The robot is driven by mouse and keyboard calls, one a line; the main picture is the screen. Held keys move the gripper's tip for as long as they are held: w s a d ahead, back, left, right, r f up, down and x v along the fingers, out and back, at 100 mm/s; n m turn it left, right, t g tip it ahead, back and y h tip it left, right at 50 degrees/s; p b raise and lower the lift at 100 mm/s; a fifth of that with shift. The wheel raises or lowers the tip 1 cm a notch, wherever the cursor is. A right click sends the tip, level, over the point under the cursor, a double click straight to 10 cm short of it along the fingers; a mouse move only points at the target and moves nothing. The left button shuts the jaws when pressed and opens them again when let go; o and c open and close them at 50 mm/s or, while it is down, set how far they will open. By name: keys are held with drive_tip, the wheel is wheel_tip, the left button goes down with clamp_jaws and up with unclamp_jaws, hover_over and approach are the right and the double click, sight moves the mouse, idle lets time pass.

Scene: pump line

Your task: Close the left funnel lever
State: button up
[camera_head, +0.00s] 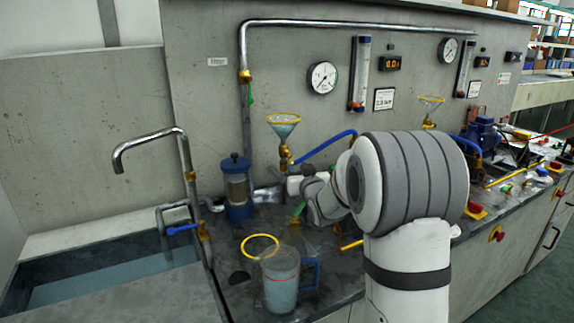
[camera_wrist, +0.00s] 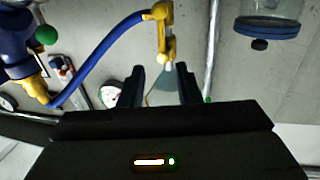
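The left funnel (camera_head: 283,119) is clear with a yellow rim and stands on a brass valve fitting (camera_head: 285,155) in the head view. In the wrist view the scene is upside down: the funnel (camera_wrist: 161,92) shows between my fingers, with the brass fitting (camera_wrist: 166,48) above it. I cannot make out the lever or its position clearly. My gripper (camera_wrist: 160,72) is open, with two dark fingers apart and nothing visibly held. I cannot tell whether a finger touches the fitting. In the head view my arm largely hides the gripper.
A blue hose (camera_head: 326,144) runs right from the fitting. A blue-capped canister (camera_head: 237,188) stands left of it. A clear jug (camera_head: 281,280) and a yellow ring (camera_head: 260,247) are in front. A sink (camera_head: 110,268) is at left. A second funnel (camera_head: 431,103) is further right.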

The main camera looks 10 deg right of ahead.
drive_tip(key=w+a, duration=0.1)
drive_tip(key=w, duration=0.5)
drive_tip(key=shift+w, duration=0.4)
drive_tip(key=shift+c, duration=0.3)
clamp_jaws()
